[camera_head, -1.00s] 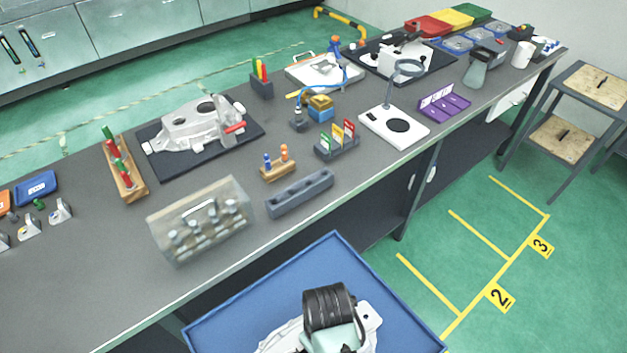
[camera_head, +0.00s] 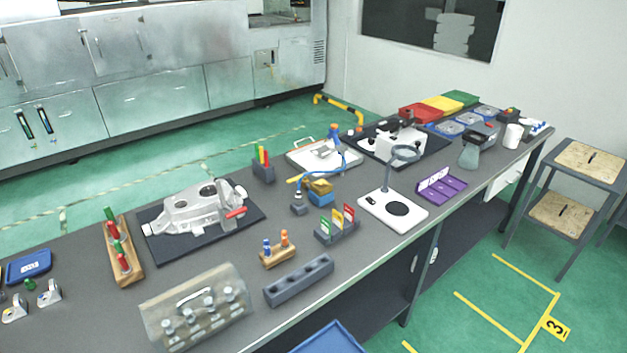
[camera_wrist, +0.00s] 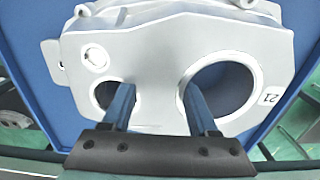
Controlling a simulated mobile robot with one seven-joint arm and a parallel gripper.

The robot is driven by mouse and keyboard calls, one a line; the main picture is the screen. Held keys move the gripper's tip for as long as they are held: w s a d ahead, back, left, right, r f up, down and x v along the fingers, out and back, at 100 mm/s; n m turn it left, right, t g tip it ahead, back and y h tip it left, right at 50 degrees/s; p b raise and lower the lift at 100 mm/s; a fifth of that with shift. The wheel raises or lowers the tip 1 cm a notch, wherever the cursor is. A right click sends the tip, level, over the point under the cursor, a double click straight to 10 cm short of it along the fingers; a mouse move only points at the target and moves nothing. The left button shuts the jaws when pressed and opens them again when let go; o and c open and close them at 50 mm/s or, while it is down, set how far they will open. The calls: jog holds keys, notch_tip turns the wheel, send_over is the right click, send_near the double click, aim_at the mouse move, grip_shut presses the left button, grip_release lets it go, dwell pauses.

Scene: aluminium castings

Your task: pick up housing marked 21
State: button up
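The housing marked 21 (camera_wrist: 155,50) is a light grey casting that fills the upper part of the wrist view. Its "21" mark is at its right edge. It has a large round hole at right, a smaller one at left and a small bright bore above that. My gripper (camera_wrist: 156,100) has one finger in each of the two lower holes, against the web between them, and looks shut on that web. The fingertips are hidden inside the holes. The blue tray (camera_wrist: 38,50) shows around the housing; whether the housing is clear of it I cannot tell.
The tray's corner shows at the bottom of the head view (camera_head: 330,340). Green floor lies to the right.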

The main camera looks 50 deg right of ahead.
grip_shut()
jog(key=shift+w+d+r, duration=0.1)
jog(key=shift+r, duration=0.05)
